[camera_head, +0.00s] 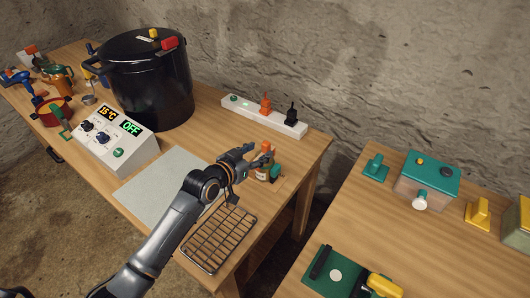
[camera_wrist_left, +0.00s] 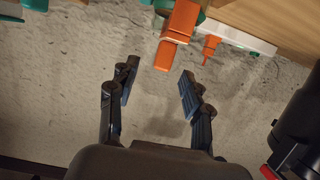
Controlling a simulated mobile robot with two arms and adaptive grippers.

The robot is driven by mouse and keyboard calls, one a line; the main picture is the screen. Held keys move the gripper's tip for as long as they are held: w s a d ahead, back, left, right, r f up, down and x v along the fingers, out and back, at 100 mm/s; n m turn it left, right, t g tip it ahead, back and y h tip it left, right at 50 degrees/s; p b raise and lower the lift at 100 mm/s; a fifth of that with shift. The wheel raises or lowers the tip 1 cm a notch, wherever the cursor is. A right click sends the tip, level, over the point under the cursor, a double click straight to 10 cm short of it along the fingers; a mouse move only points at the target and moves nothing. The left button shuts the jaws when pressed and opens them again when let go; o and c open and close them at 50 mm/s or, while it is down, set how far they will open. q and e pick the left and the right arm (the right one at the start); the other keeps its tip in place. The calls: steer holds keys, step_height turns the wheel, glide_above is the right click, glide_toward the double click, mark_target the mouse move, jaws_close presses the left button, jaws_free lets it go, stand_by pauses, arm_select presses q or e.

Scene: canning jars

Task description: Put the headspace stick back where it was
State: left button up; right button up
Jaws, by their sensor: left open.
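My left gripper (camera_head: 246,153) is over the right end of the long wooden table, open and empty. In the left wrist view its two dark fingers (camera_wrist_left: 158,85) stand wide apart. An orange upright piece (camera_head: 267,147) rises just beyond the fingertips, above a small labelled jar (camera_head: 263,173). In the left wrist view a large orange block-like piece (camera_wrist_left: 178,35) shows ahead of the finger gap, apart from both fingers. I cannot tell for sure whether this orange piece is the headspace stick. My right gripper is not in view.
A wire rack (camera_head: 218,240) and a pale mat (camera_head: 165,188) lie near my left arm. A power strip (camera_head: 262,115) with orange and black plugs runs along the wall. A black canner (camera_head: 148,80) and control box (camera_head: 115,140) stand left. A second table (camera_head: 375,215) stands right.

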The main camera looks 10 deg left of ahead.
mark_target(264, 147)
arm_select(q)
steer(key=x, duration=0.5)
steer(key=shift+w+a+p, duration=0.1)
steer(key=shift+a+p, duration=0.15)
steer(key=shift+p, duration=0.15)
jaws_close()
